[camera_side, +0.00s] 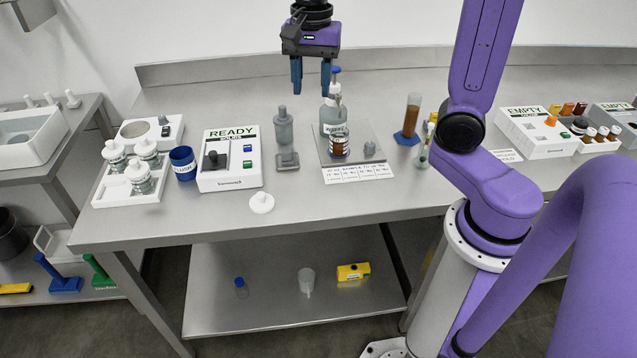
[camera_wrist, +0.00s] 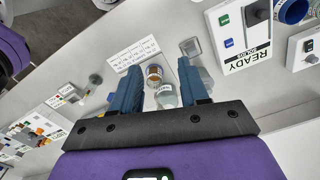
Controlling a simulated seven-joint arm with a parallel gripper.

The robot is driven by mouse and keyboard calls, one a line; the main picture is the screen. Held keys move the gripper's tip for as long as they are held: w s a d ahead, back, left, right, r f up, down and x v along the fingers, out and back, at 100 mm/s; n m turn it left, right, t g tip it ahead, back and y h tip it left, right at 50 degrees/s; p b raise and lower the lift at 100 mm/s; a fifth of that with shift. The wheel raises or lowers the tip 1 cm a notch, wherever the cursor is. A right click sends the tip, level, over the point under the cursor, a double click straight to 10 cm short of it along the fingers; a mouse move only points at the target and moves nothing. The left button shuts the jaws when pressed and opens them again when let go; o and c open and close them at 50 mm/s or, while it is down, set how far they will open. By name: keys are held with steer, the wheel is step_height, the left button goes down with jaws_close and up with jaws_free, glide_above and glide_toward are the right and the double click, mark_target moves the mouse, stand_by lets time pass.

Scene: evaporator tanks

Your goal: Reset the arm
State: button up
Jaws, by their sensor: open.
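My gripper (camera_side: 311,78) has two blue fingers pointing down, apart and with nothing between them. It hangs above the back of the steel table, up and a little left of a clear bottle with a blue top (camera_side: 334,112). A small amber jar (camera_side: 339,146) stands in front of that bottle on a grey plate. In the wrist view the fingers of my gripper (camera_wrist: 156,84) are spread, with the amber jar (camera_wrist: 154,73) and the bottle (camera_wrist: 166,96) showing below and between them. My arm bends in from the right.
A READY box (camera_side: 230,160), a grey stand (camera_side: 285,140), a blue cup (camera_side: 183,162) and a tray of white-capped bottles (camera_side: 130,186) are on the left. A brown-filled cylinder (camera_side: 411,115) stands right of the plate. An EMPTY box (camera_side: 535,133) is far right. The front table strip is mostly clear.

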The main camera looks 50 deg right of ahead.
steer(key=s+a+f+n, duration=0.1)
steer(key=s+f+n, duration=0.3)
steer(key=s+n, duration=0.7)
steer(key=s+a+f+n, duration=0.2)
steer(key=s+f+n, duration=0.1)
steer(key=s+n, duration=0.8)
steer(key=n, duration=0.3)
steer(key=shift+a+f, duration=0.2)
steer(key=shift+f, duration=0.2)
